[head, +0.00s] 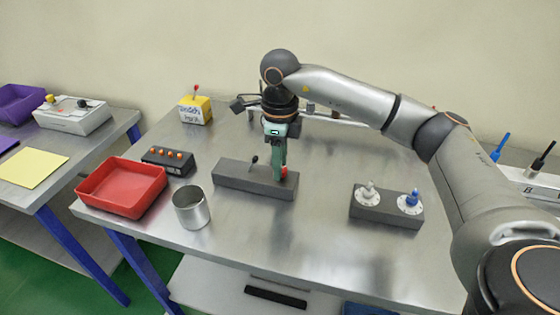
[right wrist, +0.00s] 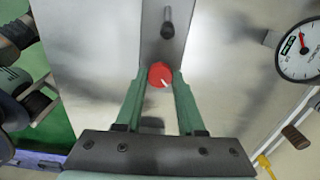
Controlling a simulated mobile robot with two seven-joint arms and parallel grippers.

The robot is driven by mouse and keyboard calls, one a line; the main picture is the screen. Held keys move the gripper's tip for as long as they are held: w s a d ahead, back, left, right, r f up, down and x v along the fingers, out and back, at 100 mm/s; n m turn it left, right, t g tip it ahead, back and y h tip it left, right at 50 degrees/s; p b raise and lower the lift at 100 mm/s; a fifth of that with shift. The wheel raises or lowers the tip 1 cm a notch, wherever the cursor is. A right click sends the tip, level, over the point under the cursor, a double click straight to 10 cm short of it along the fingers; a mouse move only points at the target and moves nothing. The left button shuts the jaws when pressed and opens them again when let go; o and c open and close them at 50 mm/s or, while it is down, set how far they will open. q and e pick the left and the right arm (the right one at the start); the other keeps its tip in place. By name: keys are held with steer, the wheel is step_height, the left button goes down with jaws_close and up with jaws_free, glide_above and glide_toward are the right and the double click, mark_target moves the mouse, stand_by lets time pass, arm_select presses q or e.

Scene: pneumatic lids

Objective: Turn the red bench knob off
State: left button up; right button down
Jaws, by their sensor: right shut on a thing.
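The red bench knob (head: 284,171) sits at the right end of a grey block on the metal bench. In the right wrist view the knob (right wrist: 160,75) shows its round red top with a white pointer mark slanting toward the lower right. My right gripper (head: 280,174) points down over the block, and its green fingers are shut on the knob, one on each side. The fingers partly hide the knob in the head view. A small black lever (head: 254,160) stands on the same grey block (head: 235,179), left of the knob. My left gripper is not in view.
A metal cup (head: 191,208), a red tray (head: 122,188) and a black box with orange buttons (head: 168,161) stand left of the block. A grey block with a white and a blue valve (head: 386,208) lies to the right. Bare bench lies between.

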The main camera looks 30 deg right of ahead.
steer(key=shift+m, duration=0.3)
steer(key=c, duration=0.5)
jaws_free()
steer(key=shift+r, duration=0.1)
step_height(320, 180, up, 12)
steer(key=shift+r+p, duration=0.2)
steer(key=shift+p, duration=0.4)
